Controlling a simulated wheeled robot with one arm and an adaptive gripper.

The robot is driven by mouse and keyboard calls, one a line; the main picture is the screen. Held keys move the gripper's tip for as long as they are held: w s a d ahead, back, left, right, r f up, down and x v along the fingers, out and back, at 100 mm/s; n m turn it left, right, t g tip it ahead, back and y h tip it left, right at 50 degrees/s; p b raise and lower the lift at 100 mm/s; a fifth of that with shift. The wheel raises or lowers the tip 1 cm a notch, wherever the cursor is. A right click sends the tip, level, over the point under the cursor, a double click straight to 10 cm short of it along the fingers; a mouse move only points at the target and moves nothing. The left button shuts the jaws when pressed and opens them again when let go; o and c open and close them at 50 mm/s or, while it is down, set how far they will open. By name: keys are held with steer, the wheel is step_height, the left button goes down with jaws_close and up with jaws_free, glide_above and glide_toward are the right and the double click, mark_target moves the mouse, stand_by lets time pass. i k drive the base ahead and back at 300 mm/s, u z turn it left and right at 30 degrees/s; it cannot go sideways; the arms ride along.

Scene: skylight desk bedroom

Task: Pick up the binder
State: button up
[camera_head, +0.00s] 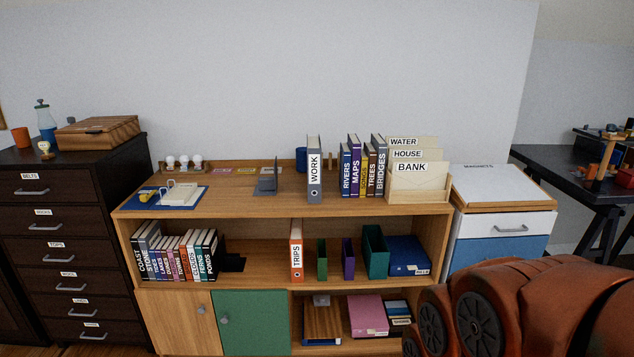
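A grey binder (314,172) with a white label reading WORK stands upright on top of the wooden shelf unit, near its middle, spine towards me. A second, orange binder (296,262) labelled TRIPS stands upright on the middle shelf below it, at the left of the right-hand bay. Both stand apart from the things beside them. My arm shows at the lower right, in front of the unit's right end. My gripper is outside the picture, so its opening and contents are hidden.
The shelf unit (240,207) holds a row of books (364,170) and a card file (420,190) right of the grey binder, and a bookend (267,180) left of it. A dark drawer chest (70,230) stands left, a white cabinet (500,222) right.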

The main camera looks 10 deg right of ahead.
mark_target(314, 143)
steer(key=u, duration=0.8)
steer(key=i, duration=0.25)
steer(key=u, duration=0.75)
steer(key=i, duration=1.95)
steer(key=z, duration=1.15)
steer(key=i, duration=0.65)
steer(key=z, duration=0.6)
